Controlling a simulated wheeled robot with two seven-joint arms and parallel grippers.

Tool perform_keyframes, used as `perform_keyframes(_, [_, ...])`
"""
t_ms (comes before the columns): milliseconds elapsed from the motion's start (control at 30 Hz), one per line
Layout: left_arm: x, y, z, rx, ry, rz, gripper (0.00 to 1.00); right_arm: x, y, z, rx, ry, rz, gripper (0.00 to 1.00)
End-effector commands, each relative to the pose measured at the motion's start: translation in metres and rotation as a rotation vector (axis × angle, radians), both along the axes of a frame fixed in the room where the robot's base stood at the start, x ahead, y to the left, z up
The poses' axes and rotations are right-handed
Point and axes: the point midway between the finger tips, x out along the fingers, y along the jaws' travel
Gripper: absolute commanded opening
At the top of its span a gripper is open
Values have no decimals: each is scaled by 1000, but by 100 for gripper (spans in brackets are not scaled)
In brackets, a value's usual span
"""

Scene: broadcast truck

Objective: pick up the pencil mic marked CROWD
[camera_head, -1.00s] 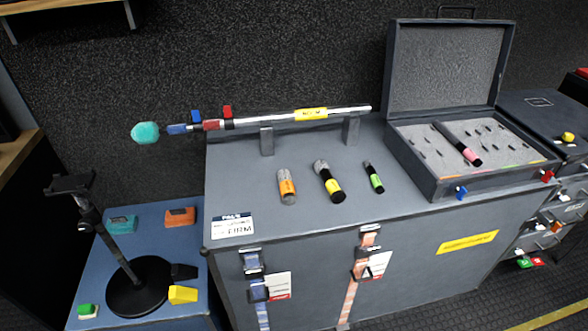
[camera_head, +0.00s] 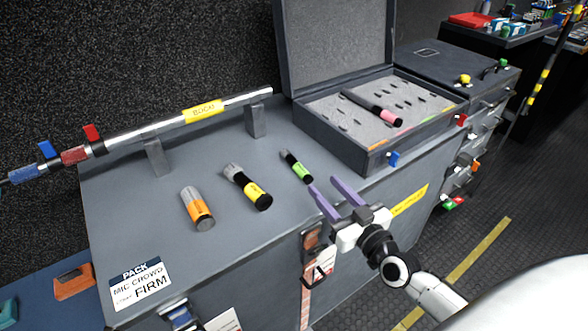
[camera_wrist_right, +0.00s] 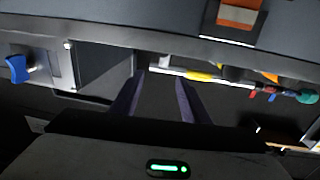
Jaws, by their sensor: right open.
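A black mic with a pink band (camera_head: 372,107) lies in the open foam-lined box (camera_head: 330,138). I cannot read CROWD on any band. My right gripper (camera_head: 324,185) is open and empty near the case's front edge, just right of the green-banded mic. Its fingers also show in the right wrist view (camera_wrist_right: 159,78). My left gripper is out of view.
A boom pole (camera_head: 150,130) with a yellow label rests on two stands behind the mics. A card (camera_head: 142,282) at the front left reads "PACK MIC CROWD" and "FIRM". The open box's raised lid (camera_head: 335,45) stands at the back.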

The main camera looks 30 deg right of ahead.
Motion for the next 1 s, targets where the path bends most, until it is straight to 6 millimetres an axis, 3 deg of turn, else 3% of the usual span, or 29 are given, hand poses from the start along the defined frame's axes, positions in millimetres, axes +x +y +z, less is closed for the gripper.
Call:
perform_keyframes(33, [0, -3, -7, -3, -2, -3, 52, 0, -1, -18, -4, 3, 2, 42])
perform_keyframes(133, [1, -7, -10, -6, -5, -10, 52, 0, 0, -36, -3, 1, 2, 42])
perform_keyframes(300, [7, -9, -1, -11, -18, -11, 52, 23, 0, -30, -3, -4, 3, 42])
perform_keyframes(467, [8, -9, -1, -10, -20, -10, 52, 32, 0, -31, -1, -2, 2, 42])
perform_keyframes(733, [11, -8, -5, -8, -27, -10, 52, 69, -1, -31, 0, -2, 1, 42])
perform_keyframes(1000, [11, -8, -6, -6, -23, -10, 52, 75, -1, -31, 0, 1, 2, 42])
